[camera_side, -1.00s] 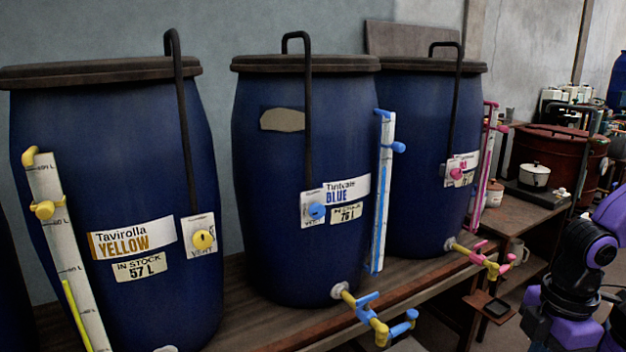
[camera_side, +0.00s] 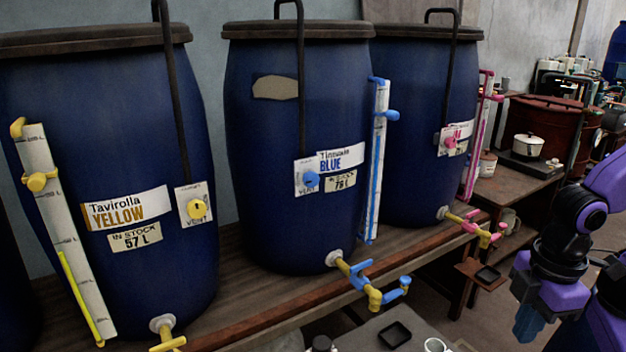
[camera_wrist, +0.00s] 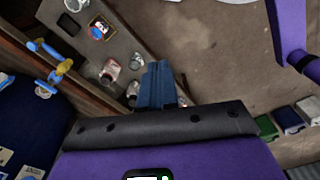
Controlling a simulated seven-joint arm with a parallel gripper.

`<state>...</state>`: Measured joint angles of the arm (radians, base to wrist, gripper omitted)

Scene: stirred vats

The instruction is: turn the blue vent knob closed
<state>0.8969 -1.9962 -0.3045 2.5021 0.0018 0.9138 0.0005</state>
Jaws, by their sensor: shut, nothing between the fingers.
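The blue vent knob (camera_side: 311,179) sits on a white plate on the front of the middle barrel (camera_side: 262,225), left of the label reading BLUE (camera_side: 341,159). Its exact angle is too small to tell. My gripper (camera_side: 527,325) is at the lower right of the side view, pointing down, well apart from the knob. In the wrist view my gripper (camera_wrist: 158,84) is shut and empty. The knob cannot be made out in the wrist view.
A yellow vent knob (camera_side: 196,209) and a pink one (camera_side: 450,142) are on the neighbouring barrels. A blue-and-yellow tap (camera_side: 372,292) juts out below the middle barrel. A low table (camera_side: 350,338) with small items stands in front. Open floor lies under my gripper.

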